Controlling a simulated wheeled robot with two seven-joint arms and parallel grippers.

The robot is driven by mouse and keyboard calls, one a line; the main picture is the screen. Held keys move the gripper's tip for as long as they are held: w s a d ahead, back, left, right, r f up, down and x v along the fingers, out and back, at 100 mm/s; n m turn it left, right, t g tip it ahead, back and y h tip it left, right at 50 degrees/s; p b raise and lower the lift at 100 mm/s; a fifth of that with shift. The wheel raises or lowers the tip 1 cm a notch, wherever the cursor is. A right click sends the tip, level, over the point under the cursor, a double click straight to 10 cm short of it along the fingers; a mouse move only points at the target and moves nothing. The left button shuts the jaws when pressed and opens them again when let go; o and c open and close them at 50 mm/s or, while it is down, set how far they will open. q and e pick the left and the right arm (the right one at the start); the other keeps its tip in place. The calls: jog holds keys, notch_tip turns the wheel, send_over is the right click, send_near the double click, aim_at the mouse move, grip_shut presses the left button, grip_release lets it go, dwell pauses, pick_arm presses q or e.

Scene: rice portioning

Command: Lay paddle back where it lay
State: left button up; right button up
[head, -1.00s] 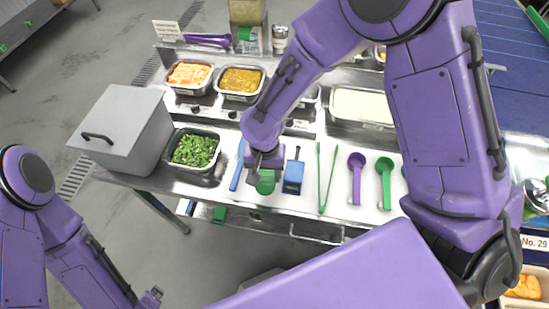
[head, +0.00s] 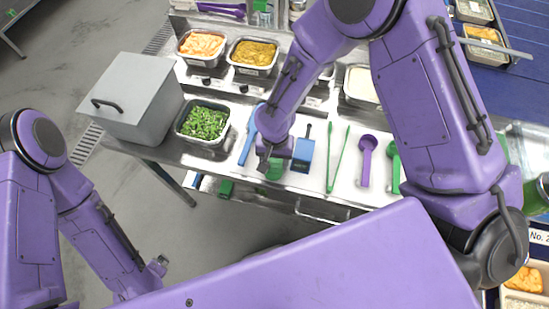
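A green flat-bladed utensil (head: 275,170), which may be the paddle, shows at the front of the white work surface, partly behind my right gripper. My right gripper (head: 266,160) is over or against its upper end. The handle is hidden, and I cannot tell whether the fingers are shut on it or whether it touches the surface. A slim blue utensil (head: 248,140) lies just left of it, and a blue flat-bladed utensil (head: 303,153) lies just right. My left gripper (head: 160,264) is low over the floor, away from the counter; its fingers are too small to read.
Green tongs (head: 338,160), a purple ladle (head: 367,150) and a green ladle (head: 394,160) lie farther right. A pan of chopped greens (head: 204,122) and a grey lidded box (head: 130,98) stand left. Food pans, including an orange one (head: 201,45), line the back.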

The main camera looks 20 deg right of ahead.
jog(key=o, duration=0.5)
notch_tip(320, 180, up, 11)
jog(key=b, duration=0.1)
jog(key=shift+w+d+f, duration=0.2)
jog(key=shift+w, duration=0.1)
